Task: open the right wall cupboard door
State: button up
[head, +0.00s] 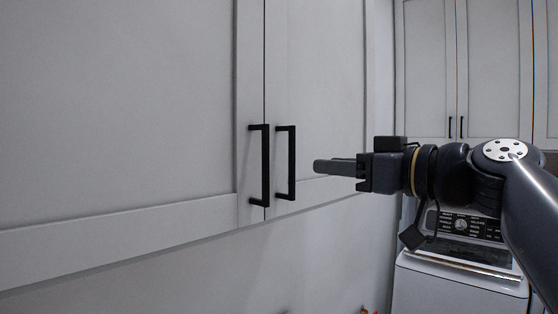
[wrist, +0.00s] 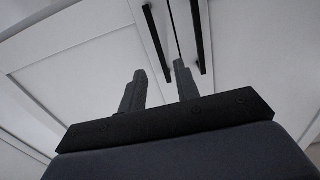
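The right wall cupboard door (head: 317,80) is pale grey and looks shut, level with the left door (head: 120,110) along a thin seam. Its black bar handle (head: 292,163) is upright, just right of the left door's similar handle (head: 265,165). My gripper (head: 316,166) is right of the right handle in the head view, pointing left, apart from it. In the wrist view, my two fingers (wrist: 160,80) stand apart with nothing between them. Both handles, including one black bar (wrist: 198,35), show beyond the fingertips.
Another wall cupboard (head: 490,65) with shut doors and small black handles is at the back right. A white washer or dryer (head: 450,285) stands below it, partly behind my arm. Bare wall (head: 200,285) lies under the near cupboard.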

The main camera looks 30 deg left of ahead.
aim_at(294, 163)
jog(key=p+x, duration=0.3)
jog(key=x, duration=0.6)
jog(key=shift+w+a+p, duration=0.1)
jog(key=shift+a+p, duration=0.15)
jog(key=shift+p, duration=0.1)
jog(key=shift+f, duration=0.1)
grip_shut()
